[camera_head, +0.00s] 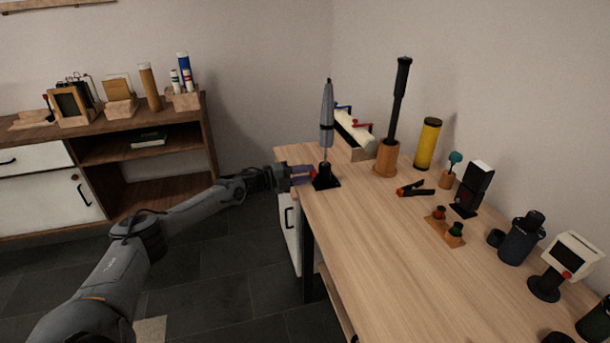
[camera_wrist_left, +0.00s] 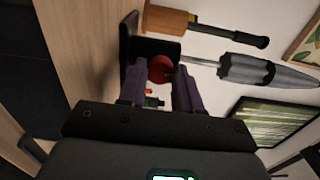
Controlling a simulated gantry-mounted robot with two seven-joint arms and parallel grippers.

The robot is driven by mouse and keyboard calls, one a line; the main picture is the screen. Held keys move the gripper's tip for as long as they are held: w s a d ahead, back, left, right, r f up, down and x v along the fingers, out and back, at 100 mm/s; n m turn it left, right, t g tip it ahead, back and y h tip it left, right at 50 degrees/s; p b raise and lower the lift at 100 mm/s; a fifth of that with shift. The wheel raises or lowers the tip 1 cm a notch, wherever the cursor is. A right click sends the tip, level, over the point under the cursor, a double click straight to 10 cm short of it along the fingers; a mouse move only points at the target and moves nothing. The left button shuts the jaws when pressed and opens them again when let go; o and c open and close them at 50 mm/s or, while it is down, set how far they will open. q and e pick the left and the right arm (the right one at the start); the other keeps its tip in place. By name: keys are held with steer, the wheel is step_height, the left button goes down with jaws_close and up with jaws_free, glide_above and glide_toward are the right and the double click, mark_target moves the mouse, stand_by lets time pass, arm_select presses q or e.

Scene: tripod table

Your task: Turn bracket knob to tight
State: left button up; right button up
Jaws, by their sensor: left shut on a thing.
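The bracket (camera_head: 324,178) is a black stand at the far left corner of the table, holding an upright closed grey umbrella-like object (camera_head: 327,115). Its red knob (camera_head: 314,174) faces my left gripper (camera_head: 304,174). In the left wrist view the round red knob (camera_wrist_left: 160,69) sits between the two purple fingertips (camera_wrist_left: 163,84), in front of the black bracket plate (camera_wrist_left: 128,48). The left gripper is shut on the knob. Any mark on the knob's setting is too small to tell. My right gripper is not in view.
The wooden table (camera_head: 385,255) has clear room in front. A wooden holder with a black-handled tool (camera_head: 388,155), a yellow cylinder (camera_head: 427,144), an orange-black clamp (camera_head: 415,189) and a dark camera-like body (camera_head: 520,240) stand along the back and right. A shelf (camera_head: 140,150) is far left.

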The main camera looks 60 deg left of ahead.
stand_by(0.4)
arm_select(q)
steer(key=o, duration=1)
steer(key=shift+o, duration=0.2)
